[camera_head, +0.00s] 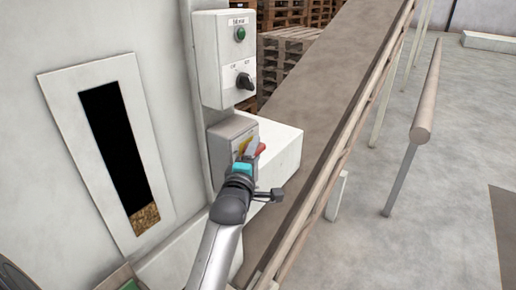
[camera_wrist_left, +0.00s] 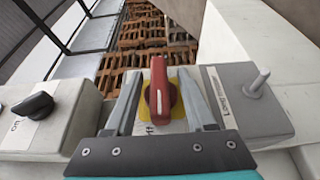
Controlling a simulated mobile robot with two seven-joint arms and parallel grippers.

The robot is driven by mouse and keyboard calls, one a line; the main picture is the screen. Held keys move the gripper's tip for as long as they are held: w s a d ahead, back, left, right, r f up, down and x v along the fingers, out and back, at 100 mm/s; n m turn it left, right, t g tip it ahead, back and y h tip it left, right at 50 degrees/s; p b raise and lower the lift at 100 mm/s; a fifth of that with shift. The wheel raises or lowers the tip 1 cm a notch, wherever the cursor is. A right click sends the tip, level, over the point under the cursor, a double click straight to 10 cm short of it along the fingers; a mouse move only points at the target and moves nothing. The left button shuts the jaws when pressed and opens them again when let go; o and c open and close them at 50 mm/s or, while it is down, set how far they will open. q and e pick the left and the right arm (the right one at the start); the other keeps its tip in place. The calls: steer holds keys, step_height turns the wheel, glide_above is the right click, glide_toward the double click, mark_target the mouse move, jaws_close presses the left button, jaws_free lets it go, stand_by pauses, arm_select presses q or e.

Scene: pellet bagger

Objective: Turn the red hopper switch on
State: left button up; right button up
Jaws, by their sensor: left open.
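The red hopper switch (camera_head: 261,149) is a red rotary handle on a yellow plate (camera_head: 246,144), on the front of a grey box (camera_head: 222,134). In the left wrist view the red handle (camera_wrist_left: 159,98) points along the fingers, its far end up in the picture. My left gripper (camera_head: 253,152) is open at the switch. In the wrist view its two grey fingers (camera_wrist_left: 160,82) stand one on each side of the handle, with gaps visible. In the head view the gripper partly hides the switch. My right gripper is not in view.
Above is a white control box (camera_head: 222,55) with a green button (camera_head: 240,34) and black knob (camera_head: 244,81). A grey box with a metal lever (camera_wrist_left: 257,84) shows in the wrist view. A conveyor (camera_head: 318,95) slopes alongside; a rail post (camera_head: 402,178) stands right.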

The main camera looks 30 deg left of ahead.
arm_select(q)
steer(key=shift+s, duration=0.15)
steer(key=shift+c, duration=0.2)
jaws_close()
